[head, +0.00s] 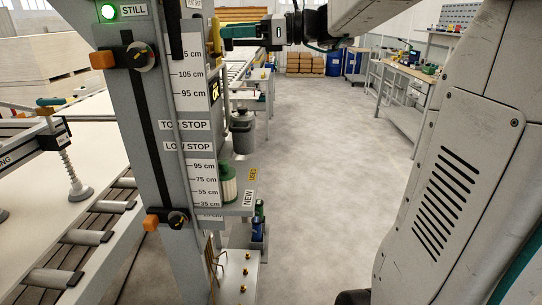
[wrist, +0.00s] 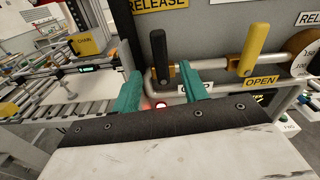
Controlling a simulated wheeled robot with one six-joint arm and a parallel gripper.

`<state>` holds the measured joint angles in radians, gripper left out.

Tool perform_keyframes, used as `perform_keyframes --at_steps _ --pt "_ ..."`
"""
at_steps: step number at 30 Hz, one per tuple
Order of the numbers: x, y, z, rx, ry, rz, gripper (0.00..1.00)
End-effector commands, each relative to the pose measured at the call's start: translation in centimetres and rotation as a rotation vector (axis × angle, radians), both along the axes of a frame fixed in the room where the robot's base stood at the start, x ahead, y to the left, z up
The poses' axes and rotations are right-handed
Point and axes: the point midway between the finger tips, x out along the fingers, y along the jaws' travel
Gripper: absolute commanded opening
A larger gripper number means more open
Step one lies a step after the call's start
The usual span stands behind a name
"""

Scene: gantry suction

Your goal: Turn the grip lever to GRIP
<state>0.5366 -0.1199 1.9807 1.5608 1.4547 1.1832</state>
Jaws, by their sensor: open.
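In the wrist view an upright black-handled lever (wrist: 160,58) on a brown-orange base stands on the grey panel, under a yellow RELEASE label (wrist: 158,4). In the head view my gripper (head: 225,33) reaches left to the upright post (head: 150,130) at the top, and the lever is hidden there.
A roller conveyor (wrist: 85,105) lies left. In the head view the post carries height scales, and the floor (head: 310,150) to its right is clear.

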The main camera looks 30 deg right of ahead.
Motion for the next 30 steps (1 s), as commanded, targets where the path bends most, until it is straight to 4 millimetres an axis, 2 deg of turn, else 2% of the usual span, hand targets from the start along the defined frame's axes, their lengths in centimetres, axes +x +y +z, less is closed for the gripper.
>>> perform_keyframes --at_steps 8,14,30 --pt "-1.3 0.5 -5.2 -0.274 -0.066 0.055 0.44" --pt "-3.4 1.7 -8.5 -0.457 -0.099 0.138 0.44" --pt "-10.7 4.4 -16.1 -0.911 -0.226 0.464 0.44"
